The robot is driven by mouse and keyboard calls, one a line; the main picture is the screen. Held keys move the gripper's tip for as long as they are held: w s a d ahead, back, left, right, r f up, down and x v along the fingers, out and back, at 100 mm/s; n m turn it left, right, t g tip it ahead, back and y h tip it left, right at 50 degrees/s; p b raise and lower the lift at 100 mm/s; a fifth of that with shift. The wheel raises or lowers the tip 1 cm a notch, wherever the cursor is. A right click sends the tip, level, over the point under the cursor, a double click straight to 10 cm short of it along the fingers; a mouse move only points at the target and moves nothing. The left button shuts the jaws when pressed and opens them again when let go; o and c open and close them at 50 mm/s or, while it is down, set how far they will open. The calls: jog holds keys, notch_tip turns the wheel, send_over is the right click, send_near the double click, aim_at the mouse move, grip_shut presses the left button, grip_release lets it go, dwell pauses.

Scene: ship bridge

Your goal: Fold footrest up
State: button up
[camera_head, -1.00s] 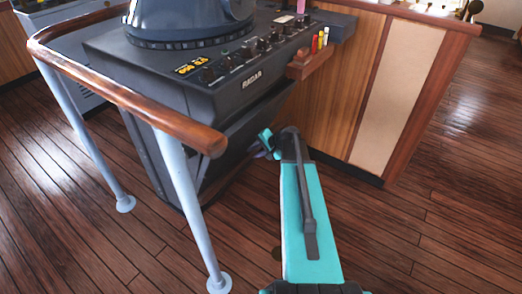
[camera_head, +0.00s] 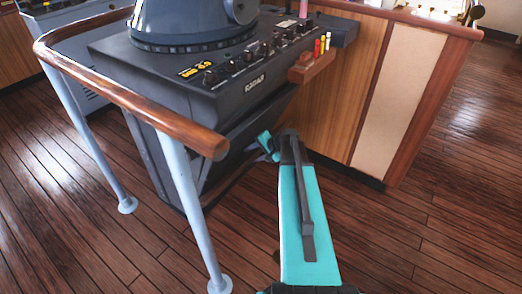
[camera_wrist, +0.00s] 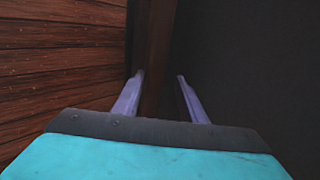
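The dark radar console (camera_head: 150,110) stands at the centre left in the head view, with a recess under its sloping front. I cannot clearly make out the footrest in the head view. In the wrist view a narrow brown wooden board (camera_wrist: 156,45), possibly the footrest, runs away from me between the finger lines. My gripper (camera_wrist: 160,84) is open, with its two pale purple fingers apart. I cannot tell whether either finger touches the board. In the head view my teal arm reaches to the console's lower front, and the fingertips are hidden there.
A wooden handrail (camera_head: 130,95) on pale blue posts (camera_head: 195,215) stands left of my arm. A wood-panelled cabinet (camera_head: 400,95) stands behind and to the right. The plank floor (camera_head: 455,215) is clear at the right. A dark surface (camera_wrist: 250,70) fills the wrist view's right side.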

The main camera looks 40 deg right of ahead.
jog(key=shift+d+r, duration=0.1)
jog(key=shift+d, duration=0.05)
jog(key=shift+s+d+r, duration=0.15)
jog(key=shift+s+r, duration=0.1)
jog(key=shift+s, duration=0.05)
jog(key=v, duration=1.3)
jog(key=shift+p, duration=0.45)
jog(key=shift+f, duration=0.1)
